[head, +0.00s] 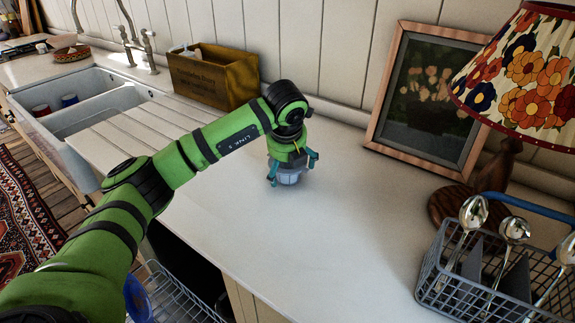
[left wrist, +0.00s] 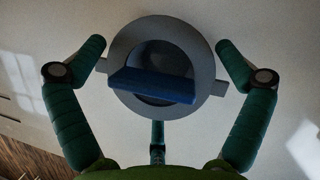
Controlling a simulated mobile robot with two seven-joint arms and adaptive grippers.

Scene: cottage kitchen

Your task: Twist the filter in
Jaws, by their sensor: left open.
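A pale grey round body (head: 289,177) stands on the white worktop under my left gripper (head: 290,171). In the left wrist view it shows from above as a grey ring (left wrist: 205,62) with small side tabs and a dark round middle. A blue bar (left wrist: 152,87), which looks like the grip of the filter, lies across the middle, roughly level in the picture and slightly tilted. My left gripper (left wrist: 160,70) is open, its green fingers spread around the ring with gaps on both sides. How deep the filter sits cannot be told. My right gripper is not in view.
A wooden box (head: 213,77) and a sink (head: 70,104) are at the left. A framed picture (head: 374,149) leans against the wall at the right, near a flowered lamp (head: 520,84) and a wire basket (head: 450,298) with spoons. The worktop (head: 320,240) in front is clear.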

